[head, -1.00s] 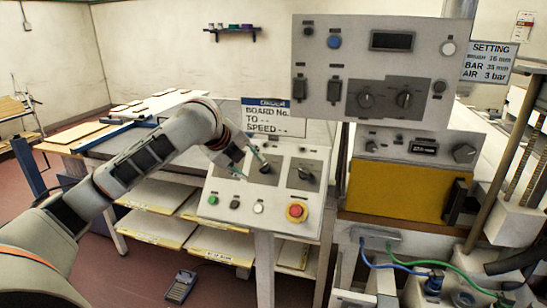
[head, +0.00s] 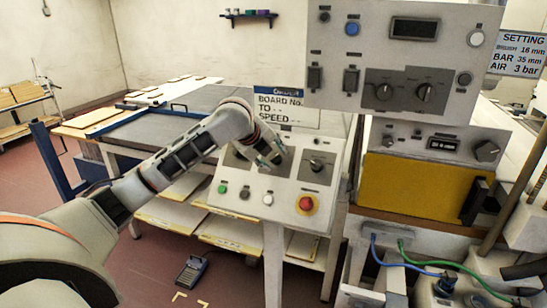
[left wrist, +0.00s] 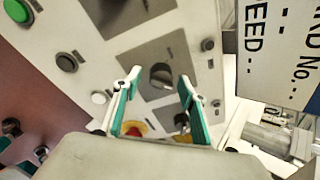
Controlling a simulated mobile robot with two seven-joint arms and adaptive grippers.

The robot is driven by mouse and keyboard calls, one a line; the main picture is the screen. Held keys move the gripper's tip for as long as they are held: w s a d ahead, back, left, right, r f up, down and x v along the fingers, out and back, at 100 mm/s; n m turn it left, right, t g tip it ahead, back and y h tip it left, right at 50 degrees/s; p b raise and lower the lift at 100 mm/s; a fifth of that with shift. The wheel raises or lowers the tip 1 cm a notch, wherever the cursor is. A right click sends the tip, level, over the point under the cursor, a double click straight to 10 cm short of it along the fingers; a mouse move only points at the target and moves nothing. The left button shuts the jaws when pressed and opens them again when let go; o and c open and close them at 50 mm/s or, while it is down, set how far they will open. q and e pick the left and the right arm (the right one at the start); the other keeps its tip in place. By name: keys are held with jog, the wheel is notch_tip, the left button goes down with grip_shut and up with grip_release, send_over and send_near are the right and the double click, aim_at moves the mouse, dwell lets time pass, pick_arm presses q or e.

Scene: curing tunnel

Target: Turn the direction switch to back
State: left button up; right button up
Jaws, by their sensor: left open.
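A sloped control console (head: 235,205) carries several rotary switches on dark plates; I cannot read their labels, so I cannot tell which is the direction switch. My left gripper (head: 268,162) is open in front of the console's upper middle, partly covering a switch there. In the left wrist view, a dark rotary knob (left wrist: 160,76) shows ahead, between and beyond the two green-padded fingers (left wrist: 158,95), apart from them. Another knob (left wrist: 181,121) is partly hidden by the right-hand finger. In the head view, the right-hand switch (head: 316,165) is in clear view. My right gripper is out of view.
Below the switches are a green button (head: 222,189), a black button (head: 244,194), a white button (head: 268,199) and a red stop button (head: 306,204) on yellow. An upper grey panel (head: 340,88) overhangs at the right. A foot pedal (head: 191,271) lies on the floor.

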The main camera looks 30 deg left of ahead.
pick_arm(q)
jog(key=c, duration=1.1)
jog(key=shift+f+n, duration=0.1)
jog(key=shift+n, duration=0.2)
jog(key=n, duration=0.4)
jog(key=shift+n+t, duration=0.3)
jog(key=shift+t, duration=0.1)
jog(key=n, duration=0.4)
jog(key=shift+d+n, duration=0.1)
jog(key=shift+n, duration=0.2)
jog(key=n+y, duration=0.1)
jog(key=n, duration=0.3)
jog(key=shift+n+t, duration=0.3)
jog(key=shift+n+y, duration=0.3)
jog(key=shift+n, duration=1.7)
